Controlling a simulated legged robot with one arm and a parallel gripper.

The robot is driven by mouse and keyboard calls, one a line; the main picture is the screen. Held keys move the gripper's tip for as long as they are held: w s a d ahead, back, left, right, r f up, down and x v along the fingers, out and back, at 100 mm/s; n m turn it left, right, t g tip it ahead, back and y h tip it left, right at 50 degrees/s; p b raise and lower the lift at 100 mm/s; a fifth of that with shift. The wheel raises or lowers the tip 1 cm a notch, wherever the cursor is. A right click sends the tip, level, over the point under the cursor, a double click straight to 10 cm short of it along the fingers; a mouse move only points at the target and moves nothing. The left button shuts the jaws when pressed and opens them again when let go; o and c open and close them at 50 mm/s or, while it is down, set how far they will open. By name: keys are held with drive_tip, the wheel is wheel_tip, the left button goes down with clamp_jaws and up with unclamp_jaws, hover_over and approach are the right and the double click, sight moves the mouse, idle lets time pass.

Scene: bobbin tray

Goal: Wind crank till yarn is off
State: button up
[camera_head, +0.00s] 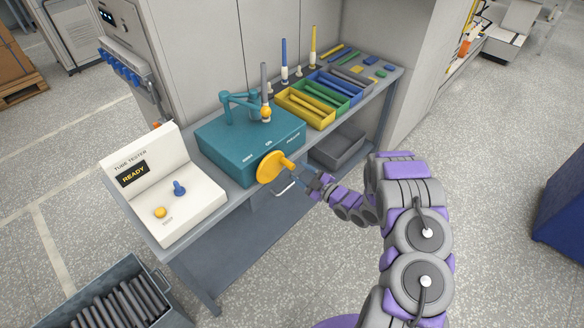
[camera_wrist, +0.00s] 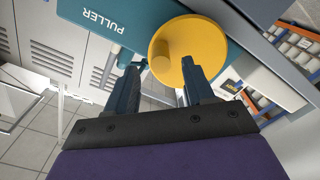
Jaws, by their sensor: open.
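The yellow crank wheel (camera_head: 272,167) is on the front of the teal puller box (camera_head: 222,150), with a knob standing out from its face. In the wrist view the crank wheel (camera_wrist: 205,48) and its round knob (camera_wrist: 162,64) are just beyond my fingertips. My gripper (camera_head: 312,186) is open in front of the wheel; the wrist view shows its two fingers (camera_wrist: 158,78) apart, with the knob near the gap between them. I cannot tell whether a finger touches the wheel. A grey tube (camera_head: 264,78) stands on the box at an orange-yellow piece. I cannot make out any yarn.
A white tube tester (camera_head: 133,172) reading READY stands left on the bench. Yellow, green and blue trays (camera_head: 293,117) sit right of the box. A grey crate (camera_head: 136,268) of dark tubes is at lower left.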

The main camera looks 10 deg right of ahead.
sight(292, 167)
drive_tip(key=x, duration=0.5)
drive_tip(key=shift+a, duration=0.15)
drive_tip(key=shift+c, duration=0.5)
clamp_jaws()
